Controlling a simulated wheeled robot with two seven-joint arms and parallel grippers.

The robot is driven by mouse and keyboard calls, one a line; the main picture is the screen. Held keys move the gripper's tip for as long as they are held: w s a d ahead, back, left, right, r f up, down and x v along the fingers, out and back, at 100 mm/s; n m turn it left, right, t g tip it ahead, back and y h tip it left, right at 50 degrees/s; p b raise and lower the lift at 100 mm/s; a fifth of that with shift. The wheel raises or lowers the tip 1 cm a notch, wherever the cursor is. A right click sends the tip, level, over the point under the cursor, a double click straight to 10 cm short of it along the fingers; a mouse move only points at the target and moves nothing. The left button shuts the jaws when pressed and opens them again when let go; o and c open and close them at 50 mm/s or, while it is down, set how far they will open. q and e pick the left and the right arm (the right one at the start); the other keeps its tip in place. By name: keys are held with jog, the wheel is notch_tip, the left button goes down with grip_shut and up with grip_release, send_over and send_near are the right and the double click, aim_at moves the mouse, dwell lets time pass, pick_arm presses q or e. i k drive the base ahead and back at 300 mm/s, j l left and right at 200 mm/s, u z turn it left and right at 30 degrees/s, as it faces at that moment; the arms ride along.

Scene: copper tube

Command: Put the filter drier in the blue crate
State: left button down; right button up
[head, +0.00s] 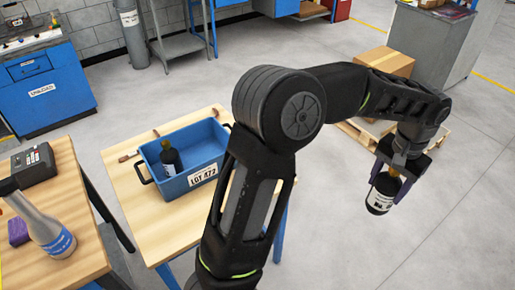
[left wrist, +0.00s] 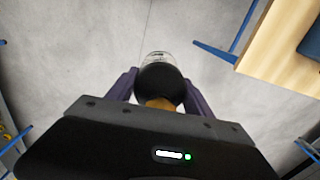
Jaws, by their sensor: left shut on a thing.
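My left gripper (head: 396,178) is shut on a filter drier (head: 380,200), a dark cylinder with a white label and a brass-coloured end. It hangs tilted in the air over the floor, right of the table and well apart from the crate. In the left wrist view the drier (left wrist: 160,82) sits between the two purple fingers. The blue crate (head: 178,187), labelled LOT 472, stands on the wooden table. A similar dark, labelled cylinder (head: 171,160) stands inside it at the left. My right gripper is not in view.
The crate's wooden table (head: 140,220) has small copper-coloured pieces behind the crate. A cardboard box (head: 385,62) stands on a pallet behind my arm.

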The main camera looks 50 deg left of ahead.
aim_at(191, 157)
jog(key=i+j+u, duration=0.1)
jog(key=i+u, duration=0.65)
jog(key=u, duration=0.2)
jog(key=i+l+u, duration=0.2)
jog(key=i+u, duration=0.5)
jog(key=i+j+u, duration=0.1)
jog(key=u, duration=0.2)
